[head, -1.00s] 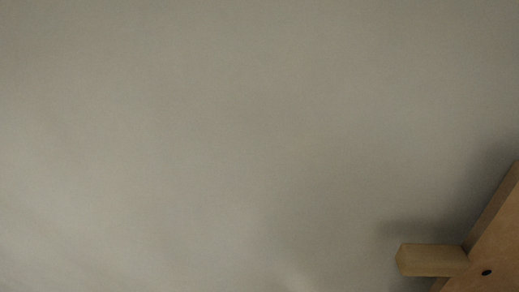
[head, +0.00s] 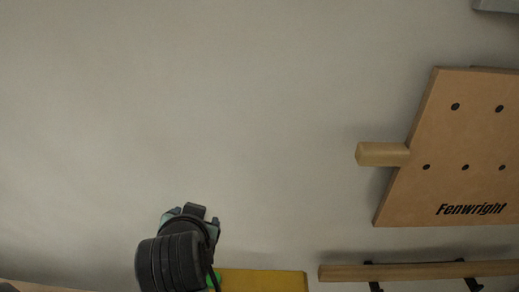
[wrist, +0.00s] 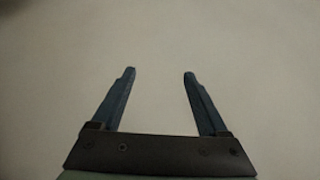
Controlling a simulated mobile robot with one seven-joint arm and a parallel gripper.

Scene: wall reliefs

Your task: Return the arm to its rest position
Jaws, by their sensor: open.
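My gripper (wrist: 159,74) is open in the wrist view. Its two blue fingers stand apart with nothing between them and a plain pale surface beyond. In the head view, the dark end of my arm (head: 171,258) rises from the bottom edge, left of centre, in front of the pale wall (head: 250,120). The gap between the fingers cannot be made out there. Most of the arm is out of view.
At right, a tan board (head: 455,140) marked "Fenwright" has dark holes and a wooden peg (head: 382,154) jutting left. Below it runs a wooden rail (head: 410,271) with dark brackets. A yellow block (head: 265,281) lies close right of my arm. The upper left wall is bare.

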